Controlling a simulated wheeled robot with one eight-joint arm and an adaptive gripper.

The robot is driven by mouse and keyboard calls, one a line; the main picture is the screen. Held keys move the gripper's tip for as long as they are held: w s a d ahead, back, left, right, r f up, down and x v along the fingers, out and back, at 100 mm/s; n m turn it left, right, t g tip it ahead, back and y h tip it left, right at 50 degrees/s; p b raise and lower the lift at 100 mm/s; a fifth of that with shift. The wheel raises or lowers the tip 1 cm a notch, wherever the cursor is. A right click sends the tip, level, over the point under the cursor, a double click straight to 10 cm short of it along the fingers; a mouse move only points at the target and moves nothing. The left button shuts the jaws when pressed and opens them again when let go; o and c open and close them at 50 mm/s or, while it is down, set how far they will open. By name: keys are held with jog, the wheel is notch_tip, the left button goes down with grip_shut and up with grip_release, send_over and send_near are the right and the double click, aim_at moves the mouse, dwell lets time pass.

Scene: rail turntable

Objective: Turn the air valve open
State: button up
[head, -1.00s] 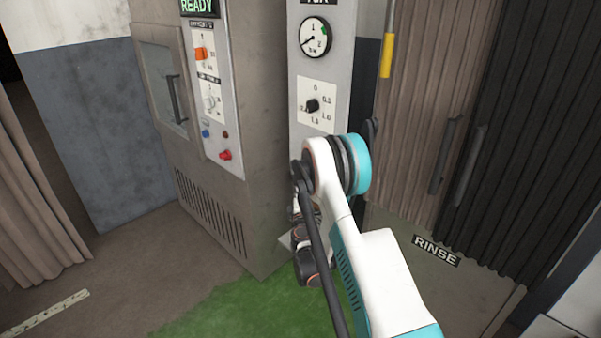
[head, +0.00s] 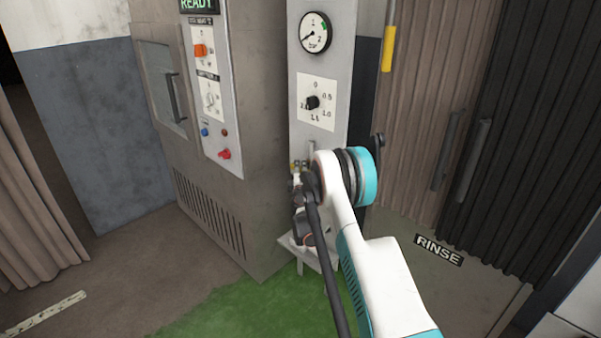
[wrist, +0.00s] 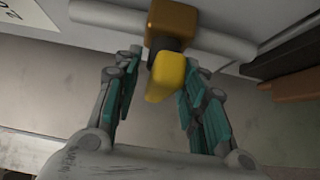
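The air valve shows in the wrist view as a yellow lever handle (wrist: 166,80) on a brass-coloured body (wrist: 172,22), set on a pale horizontal pipe (wrist: 110,16). The lever sticks out towards the wrist camera, slightly tilted. My gripper (wrist: 158,68) is open, with one teal-padded finger on each side of the lever. Gaps show between the pads and the lever, with the right pad closer. In the head view my gripper (head: 298,174) is at the grey air panel (head: 336,60), below its dial, and my arm largely hides the valve.
The panel carries a pressure gauge (head: 315,33), its needle at the low end, and a black knob (head: 313,102). A machine cabinet (head: 262,150) stands close on the left. A small pale stand (head: 312,258) is below my gripper. Dark curtains (head: 520,120) hang to the right.

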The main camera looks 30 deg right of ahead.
jog(key=c, duration=0.9)
jog(key=shift+r+n+g+y+p, duration=0.1)
jog(key=shift+n+g+y+p, duration=0.2)
jog(key=shift+n+g+p, duration=0.8)
jog(key=shift+n+g, duration=0.3)
jog(key=shift+g, duration=0.2)
jog(key=n+g+p, duration=0.1)
jog(key=n+g, duration=0.1)
jog(key=g, duration=0.1)
jog(key=shift+p, duration=0.35)
jog(key=n+g+p, duration=0.1)
jog(key=n+g, duration=0.1)
jog(key=g, duration=0.2)
jog(key=shift+a+n, duration=0.1)
jog(key=shift+n, duration=0.3)
jog(key=shift+n+g+h, duration=0.7)
jog(key=shift+g, duration=0.9)
